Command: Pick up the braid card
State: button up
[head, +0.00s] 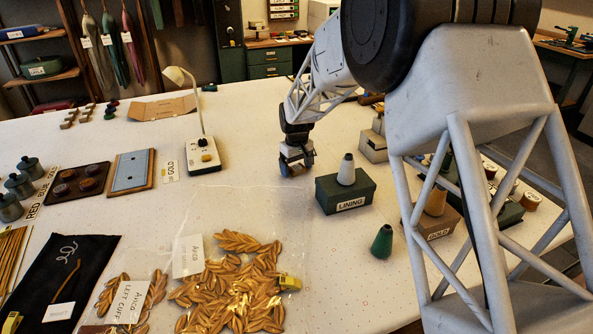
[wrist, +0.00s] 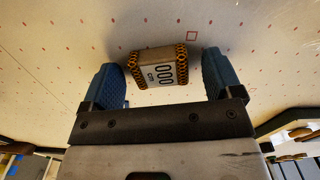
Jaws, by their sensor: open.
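In the wrist view the braid card (wrist: 160,72), a pale card with black wavy marks and orange-and-black braid along its two sides, lies on the white dotted table. It sits between the two blue finger pads of my gripper (wrist: 165,85), with a gap visible on each side. My gripper is open and holds nothing. In the head view my gripper (head: 296,163) is low over the table, left of the dark green LINING box (head: 345,196). I cannot make out the braid card there; the gripper may hide it.
A lamp on a white base (head: 203,156) stands left of my gripper. A grey-white cone (head: 346,170) stands on the LINING box, and a green cone (head: 382,241) is in front of it. Clear bags of gold leaves (head: 235,285) lie nearer. The table (head: 255,120) behind the gripper is clear.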

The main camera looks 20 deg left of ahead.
aim_at(296, 167)
jog(key=c, duration=1)
jog(key=shift+r, duration=0.1)
notch_tip(296, 167, up, 10)
dwell(0.4)
dwell(0.5)
